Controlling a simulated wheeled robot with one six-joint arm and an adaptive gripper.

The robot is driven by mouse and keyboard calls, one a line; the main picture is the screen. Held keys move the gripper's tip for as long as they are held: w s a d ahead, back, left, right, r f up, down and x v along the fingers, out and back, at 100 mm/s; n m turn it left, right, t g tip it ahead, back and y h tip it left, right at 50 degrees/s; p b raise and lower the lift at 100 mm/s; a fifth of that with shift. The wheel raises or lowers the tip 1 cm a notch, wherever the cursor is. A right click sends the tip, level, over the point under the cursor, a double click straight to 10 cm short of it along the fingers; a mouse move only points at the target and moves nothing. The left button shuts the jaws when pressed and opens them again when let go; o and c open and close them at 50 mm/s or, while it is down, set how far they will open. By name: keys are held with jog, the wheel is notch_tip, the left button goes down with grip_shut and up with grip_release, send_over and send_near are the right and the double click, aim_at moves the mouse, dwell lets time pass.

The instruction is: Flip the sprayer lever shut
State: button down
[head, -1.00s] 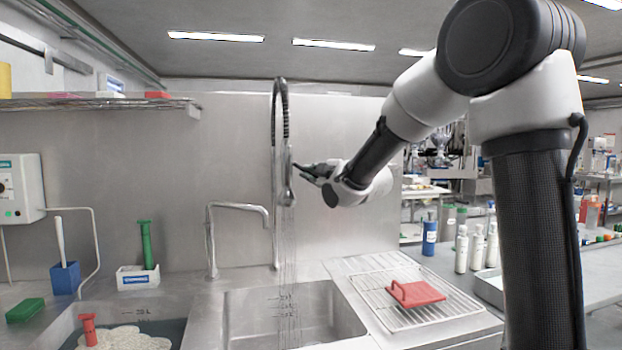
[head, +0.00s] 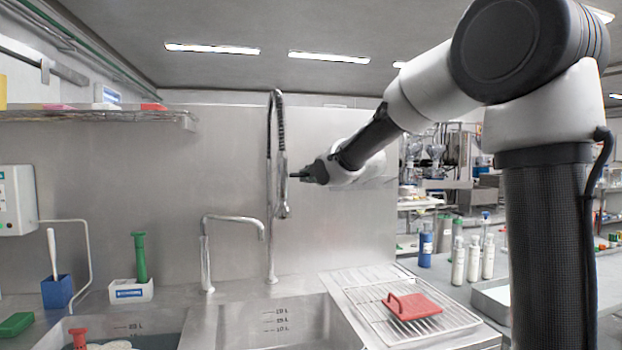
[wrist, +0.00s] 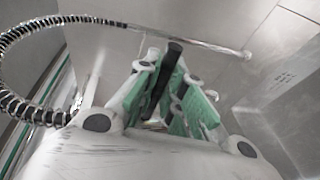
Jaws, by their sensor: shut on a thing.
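The sprayer (head: 282,205) hangs from a tall spring hose (head: 271,130) above the sink, its head pointing down. No water shows below it. My gripper (head: 300,175) reaches in from the right, level with the upper part of the sprayer head and right beside it. In the wrist view, the green-padded fingers of my gripper (wrist: 168,98) are closed around a dark bar, which looks like the sprayer lever (wrist: 160,80). The lever's far end and its exact angle to the sprayer body are hard to make out.
A bent faucet (head: 206,250) stands left of the hose. The steel back wall (head: 340,225) is close behind. Bottles (head: 473,262) stand farther right.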

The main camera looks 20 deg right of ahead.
dwell(0.3)
jog(key=c, duration=1.5)
grip_release()
jog(key=v, duration=1.2)
